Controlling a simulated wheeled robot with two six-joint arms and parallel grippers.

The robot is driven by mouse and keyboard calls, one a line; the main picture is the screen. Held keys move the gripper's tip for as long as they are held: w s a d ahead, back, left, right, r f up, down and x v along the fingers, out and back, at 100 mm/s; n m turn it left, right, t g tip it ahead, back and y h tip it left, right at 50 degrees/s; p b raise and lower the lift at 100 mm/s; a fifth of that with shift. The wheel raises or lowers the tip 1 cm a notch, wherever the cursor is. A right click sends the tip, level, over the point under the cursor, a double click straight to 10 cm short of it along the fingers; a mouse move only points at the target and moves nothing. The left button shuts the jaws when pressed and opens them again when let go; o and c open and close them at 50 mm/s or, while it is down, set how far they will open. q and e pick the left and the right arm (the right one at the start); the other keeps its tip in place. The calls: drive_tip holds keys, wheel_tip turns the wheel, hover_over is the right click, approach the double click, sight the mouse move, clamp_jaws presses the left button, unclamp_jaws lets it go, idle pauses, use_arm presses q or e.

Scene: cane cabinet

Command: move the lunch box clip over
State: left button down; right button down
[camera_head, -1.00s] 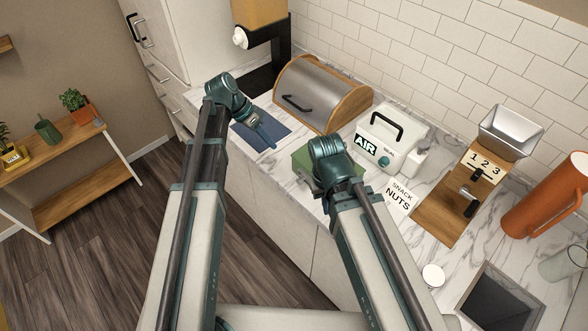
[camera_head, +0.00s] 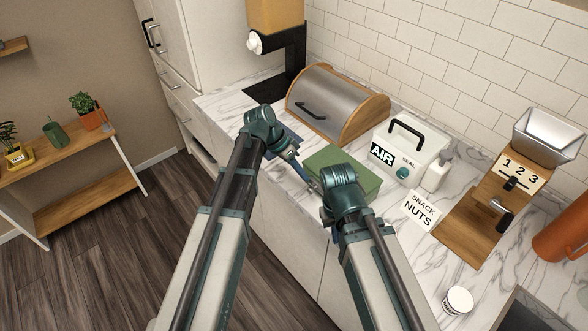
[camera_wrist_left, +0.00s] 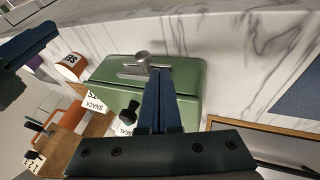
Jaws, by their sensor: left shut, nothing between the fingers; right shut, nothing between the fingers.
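The green lunch box (camera_head: 352,168) lies on the marble counter; it also fills the middle of the left wrist view (camera_wrist_left: 185,82). A metal clip with a round knob (camera_wrist_left: 143,66) sits at the box's edge in that view. My left gripper (camera_head: 304,174) is shut and empty at the box's left front edge. Its fingertips (camera_wrist_left: 160,75) overlap the clip in the wrist view; I cannot tell if they touch. My right gripper (camera_head: 326,215) is shut and empty in front of the box, its fingers mostly hidden by its wrist.
Behind the box stand a wooden bread bin (camera_head: 335,103) and a white AIR SEAL machine (camera_head: 412,150). A SNACK NUTS card (camera_head: 420,209) and a wooden dispenser (camera_head: 480,215) are to the right. A blue mat (camera_head: 292,137) lies left. The counter's front edge runs below the grippers.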

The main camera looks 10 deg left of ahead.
use_arm(q)
drive_tip(key=shift+s+d+f, duration=0.3)
drive_tip(key=shift+s+d, duration=0.25)
drive_tip(key=s+d, duration=0.3)
drive_tip(key=shift+d, duration=0.1)
idle(0.4)
